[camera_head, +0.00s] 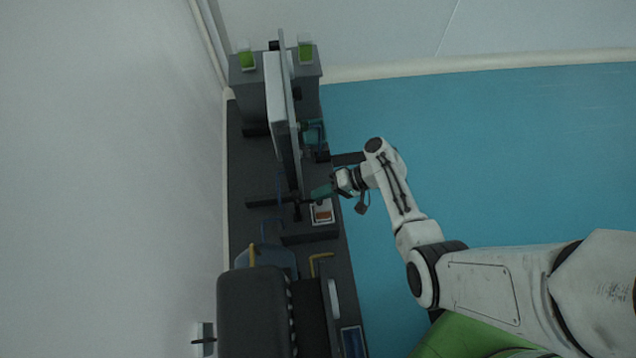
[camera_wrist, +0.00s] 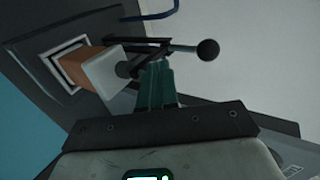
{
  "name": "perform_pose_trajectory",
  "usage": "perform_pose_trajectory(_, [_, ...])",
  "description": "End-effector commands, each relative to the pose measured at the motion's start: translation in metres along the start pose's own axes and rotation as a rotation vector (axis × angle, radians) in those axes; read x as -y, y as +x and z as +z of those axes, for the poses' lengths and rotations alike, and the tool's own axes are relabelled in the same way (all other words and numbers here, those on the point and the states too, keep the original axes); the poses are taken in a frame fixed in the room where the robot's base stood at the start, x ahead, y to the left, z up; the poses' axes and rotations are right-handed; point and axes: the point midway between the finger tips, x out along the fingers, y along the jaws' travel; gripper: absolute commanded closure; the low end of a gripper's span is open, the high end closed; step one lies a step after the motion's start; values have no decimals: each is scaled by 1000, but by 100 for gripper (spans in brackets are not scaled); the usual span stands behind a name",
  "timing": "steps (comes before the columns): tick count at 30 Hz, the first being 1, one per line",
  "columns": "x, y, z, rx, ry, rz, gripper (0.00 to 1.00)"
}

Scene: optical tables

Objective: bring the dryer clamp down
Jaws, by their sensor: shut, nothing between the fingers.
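The dryer clamp shows in the wrist view as a dark lever (camera_wrist: 180,48) with a round black knob (camera_wrist: 208,49) at its end. Near its other end are a pale block (camera_wrist: 108,74) and an orange-brown block (camera_wrist: 85,66) over a white-framed plate (camera_wrist: 48,60). In the camera_head view the orange-brown block (camera_head: 322,212) sits on the dark bench beside my gripper. My gripper (camera_head: 320,192) is shut and empty, its teal fingers (camera_wrist: 157,80) close to the lever. I cannot tell whether they touch it. The fingers partly hide the clamp's middle.
The dark bench (camera_head: 245,160) runs along the wall, with a long pale panel (camera_head: 276,90) and a grey box (camera_head: 252,95) with green-topped items at its far end. A blue-grey vessel (camera_head: 268,260) and yellow handle (camera_head: 320,262) stand nearer. The blue floor (camera_head: 480,150) right of the bench is clear.

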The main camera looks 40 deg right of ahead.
Motion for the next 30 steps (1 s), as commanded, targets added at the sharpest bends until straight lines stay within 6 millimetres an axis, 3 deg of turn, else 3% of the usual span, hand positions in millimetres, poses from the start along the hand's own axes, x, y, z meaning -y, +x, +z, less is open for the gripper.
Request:
perform_pose_trajectory(24, [-9, 2, 1, 2, 0, 10, 100])
perform_pose_trajectory(30, [0, -1, -1, 2, -1, 10, 100])
